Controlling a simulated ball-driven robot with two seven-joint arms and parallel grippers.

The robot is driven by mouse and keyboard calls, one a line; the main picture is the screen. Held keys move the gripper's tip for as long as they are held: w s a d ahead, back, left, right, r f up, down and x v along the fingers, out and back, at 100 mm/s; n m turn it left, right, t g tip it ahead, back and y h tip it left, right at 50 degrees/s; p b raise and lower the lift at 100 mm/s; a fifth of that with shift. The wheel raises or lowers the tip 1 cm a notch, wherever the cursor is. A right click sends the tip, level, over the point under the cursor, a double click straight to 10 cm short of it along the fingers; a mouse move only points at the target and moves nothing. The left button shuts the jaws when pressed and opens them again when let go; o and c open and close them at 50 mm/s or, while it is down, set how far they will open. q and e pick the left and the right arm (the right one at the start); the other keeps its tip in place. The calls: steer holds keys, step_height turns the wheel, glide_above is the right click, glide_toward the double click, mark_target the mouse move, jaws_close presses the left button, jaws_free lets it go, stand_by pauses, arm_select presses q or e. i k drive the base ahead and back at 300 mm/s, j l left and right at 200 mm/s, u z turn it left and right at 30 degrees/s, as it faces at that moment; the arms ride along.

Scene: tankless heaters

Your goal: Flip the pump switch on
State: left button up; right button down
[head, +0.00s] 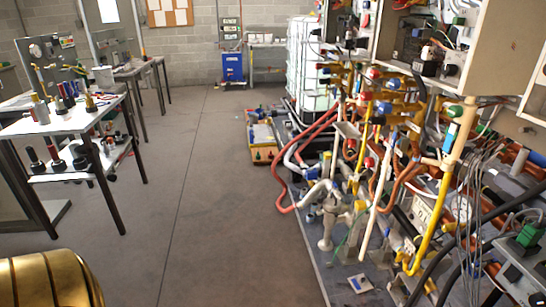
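I cannot pick out the pump switch for certain. On the right stands a crowded heater rig with pipes, valves and wires. An open heater cabinet (415,45) at its top shows small dark boxes and wiring. Below it are brass valves with red, blue and green caps. A grey metal fitting (328,215), possibly part of a pump, stands low on the rig's base (335,275). A small white-and-blue piece (360,283) lies on that base. Neither of my grippers is in view.
The grey floor (205,190) is clear between the rig and a white worktable (75,120) with bottles at left. A red hose (282,185) bulges toward the aisle. A yellow-edged crate (262,140), white caged tank (305,65) and blue unit (232,67) stand farther back.

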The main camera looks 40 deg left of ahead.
mark_target(512, 274)
steer(key=u, duration=0.5)
steer(key=k+j+z, duration=0.1)
steer(key=j+z, duration=0.2)
steer(key=z, duration=0.15)
steer(key=k+j+z, duration=0.1)
steer(key=j+z, duration=0.15)
steer(key=z, duration=0.15)
steer(key=k+j+z, duration=0.2)
steer(key=z, duration=0.25)
